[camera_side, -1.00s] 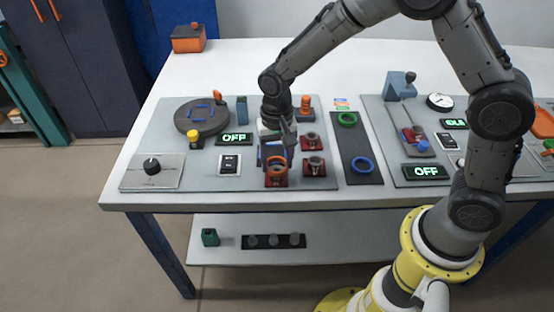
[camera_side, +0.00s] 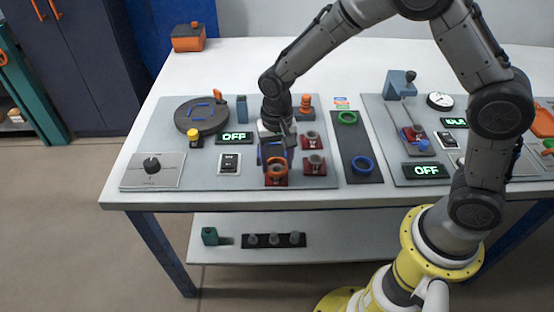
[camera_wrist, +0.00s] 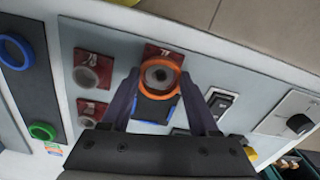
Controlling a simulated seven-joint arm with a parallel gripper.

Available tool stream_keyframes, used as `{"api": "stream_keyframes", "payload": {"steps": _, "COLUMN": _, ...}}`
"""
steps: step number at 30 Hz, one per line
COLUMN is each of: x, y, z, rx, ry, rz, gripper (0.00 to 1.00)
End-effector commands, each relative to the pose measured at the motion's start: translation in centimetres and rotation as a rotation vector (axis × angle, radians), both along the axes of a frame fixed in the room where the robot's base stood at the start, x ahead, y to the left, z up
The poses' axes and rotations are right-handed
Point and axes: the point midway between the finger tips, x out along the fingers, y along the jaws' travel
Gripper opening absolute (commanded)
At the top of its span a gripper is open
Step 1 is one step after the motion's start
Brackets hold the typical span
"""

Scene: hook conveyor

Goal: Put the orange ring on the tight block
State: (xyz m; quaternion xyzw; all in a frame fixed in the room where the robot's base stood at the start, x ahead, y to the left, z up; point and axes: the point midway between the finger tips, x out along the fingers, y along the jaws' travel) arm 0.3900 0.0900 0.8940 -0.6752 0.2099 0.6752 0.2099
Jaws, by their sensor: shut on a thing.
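The orange ring (camera_wrist: 182,70) is held between the fingertips of my gripper (camera_wrist: 161,82), which is shut on it. In the wrist view the ring surrounds the grey peg (camera_wrist: 160,75) of a red block (camera_wrist: 152,50). In the side view the ring (camera_side: 277,176) is at the front-left red block (camera_side: 268,182), under my gripper (camera_side: 276,165). I cannot tell whether it is seated or just above. The block's label is too small to read.
Two more red blocks with grey pegs (camera_side: 308,141) (camera_side: 314,167) stand to the right. A dark panel (camera_side: 358,147) beyond them holds a green ring (camera_side: 347,118) and a blue ring (camera_side: 362,165). A rocker switch (camera_side: 229,163) and a knob (camera_side: 151,166) are to the left.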

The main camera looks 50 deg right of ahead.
Motion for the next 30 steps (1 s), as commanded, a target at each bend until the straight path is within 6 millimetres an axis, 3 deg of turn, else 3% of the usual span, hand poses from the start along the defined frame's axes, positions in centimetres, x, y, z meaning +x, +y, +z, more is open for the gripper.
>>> {"api": "stream_keyframes", "payload": {"steps": 30, "x": 0.0, "y": 0.0, "z": -1.2, "rx": 0.000, "ry": 0.000, "rz": 0.000, "gripper": 0.10}}
